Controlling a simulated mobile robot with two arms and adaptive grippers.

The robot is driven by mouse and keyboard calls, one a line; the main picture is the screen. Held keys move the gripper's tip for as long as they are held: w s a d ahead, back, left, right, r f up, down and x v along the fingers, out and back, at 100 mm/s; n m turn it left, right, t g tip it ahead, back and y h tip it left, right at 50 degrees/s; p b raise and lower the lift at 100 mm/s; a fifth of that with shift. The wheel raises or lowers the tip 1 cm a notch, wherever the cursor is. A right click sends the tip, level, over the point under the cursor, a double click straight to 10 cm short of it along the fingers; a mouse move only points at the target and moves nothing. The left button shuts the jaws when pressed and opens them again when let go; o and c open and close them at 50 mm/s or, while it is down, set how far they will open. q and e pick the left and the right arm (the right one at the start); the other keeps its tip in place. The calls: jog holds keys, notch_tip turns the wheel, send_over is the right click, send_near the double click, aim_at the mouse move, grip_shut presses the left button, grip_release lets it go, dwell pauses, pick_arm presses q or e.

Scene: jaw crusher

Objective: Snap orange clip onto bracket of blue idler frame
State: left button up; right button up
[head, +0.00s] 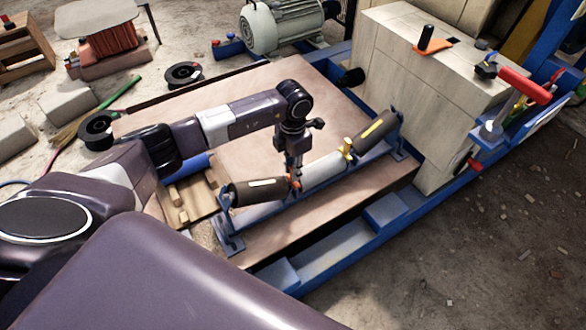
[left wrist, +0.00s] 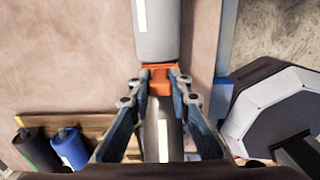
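The blue idler frame (head: 231,236) stands on the brown sheet with a dark roller (head: 255,191) at each end and a grey roller (head: 325,168) in the middle. My left gripper (head: 294,180) points down at the joint between the near dark roller and the grey roller. In the left wrist view the orange clip (left wrist: 160,78) sits between the fingertips of my left gripper (left wrist: 161,74), which touch its sides. The clip lies over the joint; its fit on the bracket under it is hidden. My right gripper is out of view.
The pale crusher block (head: 420,90) and a blue rail (head: 345,245) bound the right side. Black spools (head: 183,74) lie behind.

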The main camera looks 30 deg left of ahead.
pick_arm(q)
jog(key=o, duration=0.4)
jog(key=shift+o, duration=0.2)
notch_tip(320, 180, up, 12)
jog(key=shift+f, duration=0.1)
dwell(0.5)
